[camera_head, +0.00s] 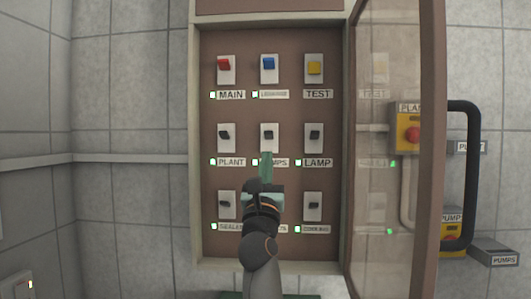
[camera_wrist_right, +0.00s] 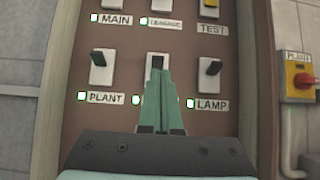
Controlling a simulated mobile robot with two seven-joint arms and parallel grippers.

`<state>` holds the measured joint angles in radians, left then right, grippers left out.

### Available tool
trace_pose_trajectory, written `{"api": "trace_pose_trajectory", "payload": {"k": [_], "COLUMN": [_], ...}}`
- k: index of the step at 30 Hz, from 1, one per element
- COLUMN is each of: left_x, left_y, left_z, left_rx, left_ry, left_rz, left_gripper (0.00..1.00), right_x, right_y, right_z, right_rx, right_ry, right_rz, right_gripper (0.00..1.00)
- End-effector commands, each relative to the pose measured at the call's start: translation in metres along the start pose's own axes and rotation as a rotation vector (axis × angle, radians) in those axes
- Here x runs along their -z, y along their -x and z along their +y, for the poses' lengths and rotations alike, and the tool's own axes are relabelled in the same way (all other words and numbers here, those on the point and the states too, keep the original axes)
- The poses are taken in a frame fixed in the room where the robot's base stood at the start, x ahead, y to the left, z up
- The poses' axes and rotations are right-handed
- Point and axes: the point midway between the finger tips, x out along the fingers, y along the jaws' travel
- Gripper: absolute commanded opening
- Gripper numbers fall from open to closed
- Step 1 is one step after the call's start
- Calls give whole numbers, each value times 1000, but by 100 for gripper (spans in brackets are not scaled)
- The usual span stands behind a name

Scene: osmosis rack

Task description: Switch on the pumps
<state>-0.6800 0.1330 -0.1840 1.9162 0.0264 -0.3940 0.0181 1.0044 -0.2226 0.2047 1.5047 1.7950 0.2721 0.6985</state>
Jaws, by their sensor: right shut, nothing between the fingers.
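The pumps switch (camera_head: 268,137) is a black lever on a white plate, in the middle of the panel's centre row. Its label (camera_head: 282,162) is partly covered by my fingers and reads "MPS". A small pale light (camera_head: 255,162) glows left of the label. My right gripper (camera_head: 267,156) is shut and empty, its green fingers pointing up just below the lever. In the right wrist view the fingertips (camera_wrist_right: 159,74) overlap the lower part of the switch plate (camera_wrist_right: 158,60); I cannot tell whether they touch the lever. My left gripper is out of view.
The plant switch (camera_head: 224,138) and lamp switch (camera_head: 314,138) flank it closely. Red, blue and yellow switches sit above. A glass door (camera_head: 375,200) stands open at the right.

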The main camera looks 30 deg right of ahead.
Motion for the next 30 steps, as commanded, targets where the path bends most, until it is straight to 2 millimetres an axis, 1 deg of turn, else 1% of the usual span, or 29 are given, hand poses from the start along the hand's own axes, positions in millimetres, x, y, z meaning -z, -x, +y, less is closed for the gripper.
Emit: {"api": "trace_pose_trajectory", "payload": {"k": [1,3,9,15,30], "left_x": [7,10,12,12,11], "left_y": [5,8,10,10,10], "left_z": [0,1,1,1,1], "left_rx": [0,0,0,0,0], "left_ry": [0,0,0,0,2], "left_rz": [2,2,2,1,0], "left_gripper": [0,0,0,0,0], "right_x": [-9,-16,-31,-35,-35], "right_y": [4,11,25,30,30], "right_z": [0,0,0,0,0], "right_rx": [-1,-1,-1,-2,-1], "right_ry": [0,0,1,1,2], "right_rz": [-1,0,-1,0,-1], "right_gripper": [0,0,0,0,0]}}
